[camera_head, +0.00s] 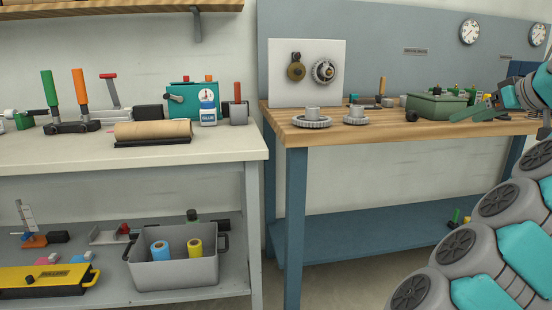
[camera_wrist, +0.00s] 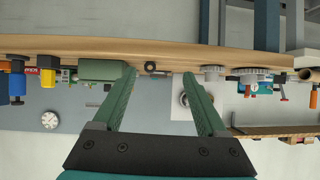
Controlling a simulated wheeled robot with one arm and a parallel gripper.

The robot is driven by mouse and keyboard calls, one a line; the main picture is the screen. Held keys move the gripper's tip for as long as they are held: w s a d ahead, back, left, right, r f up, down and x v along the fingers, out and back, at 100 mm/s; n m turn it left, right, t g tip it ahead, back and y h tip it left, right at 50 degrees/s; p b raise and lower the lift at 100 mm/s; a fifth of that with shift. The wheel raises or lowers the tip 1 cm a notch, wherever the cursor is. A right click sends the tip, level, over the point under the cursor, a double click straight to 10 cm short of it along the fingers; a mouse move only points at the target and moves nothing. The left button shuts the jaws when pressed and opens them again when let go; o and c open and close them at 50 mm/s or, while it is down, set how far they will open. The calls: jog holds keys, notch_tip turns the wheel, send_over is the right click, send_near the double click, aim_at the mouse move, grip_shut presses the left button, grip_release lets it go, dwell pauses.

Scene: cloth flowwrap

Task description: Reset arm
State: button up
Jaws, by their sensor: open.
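My arm reaches in from the right in the head view, and my gripper (camera_head: 478,108) is over the right part of the wooden-topped workbench (camera_head: 420,131). In the wrist view my gripper (camera_wrist: 161,74) has its two green fingers spread wide, with nothing between them that I can see held. The wrist view is upside down, with the wooden bench top (camera_wrist: 100,47) across the top. A green toolbox (camera_head: 436,105) sits on the bench close to the fingers in the head view. Contact between them cannot be told.
Two grey gears (camera_head: 311,121) (camera_head: 356,119) lie on the bench, before a white panel (camera_head: 335,75) with mounted gears. A small black part (camera_head: 412,116) lies by the toolbox. On the left, a pale bench (camera_head: 60,149) holds tools and a brown roll (camera_head: 153,130); a grey bin (camera_head: 180,272) is below.

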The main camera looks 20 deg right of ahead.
jog(key=w+a+f+n+g+y+p, duration=0.1)
jog(key=w+a+y, duration=0.1)
jog(key=w+a, duration=0.6)
jog(key=w+a+n+g+y+p, duration=0.1)
jog(key=w+a+y, duration=0.25)
jog(key=a, duration=0.75)
jog(key=a+f+n+g+p, duration=0.15)
jog(key=a+f, duration=0.25)
jog(key=a, duration=0.7)
jog(key=a+f+g, duration=0.3)
jog(key=a+f, duration=0.1)
jog(key=a, duration=0.6)
jog(key=s+a+f+g+h+p, duration=0.15)
jog(key=s+a+f+g, duration=0.25)
jog(key=s+a+f, duration=0.8)
jog(key=s+f+g+h, duration=0.1)
jog(key=s+f, duration=0.4)
jog(key=s, duration=0.3)
jog(key=s+f+m+g+h+p, duration=0.1)
jog(key=s+f+g, duration=0.1)
jog(key=s+f, duration=0.3)
jog(key=s, duration=0.4)
jog(key=shift+s+d+f+p, duration=0.2)
jog(key=shift+d+f+p, duration=0.1)
jog(key=shift+f, duration=0.1)
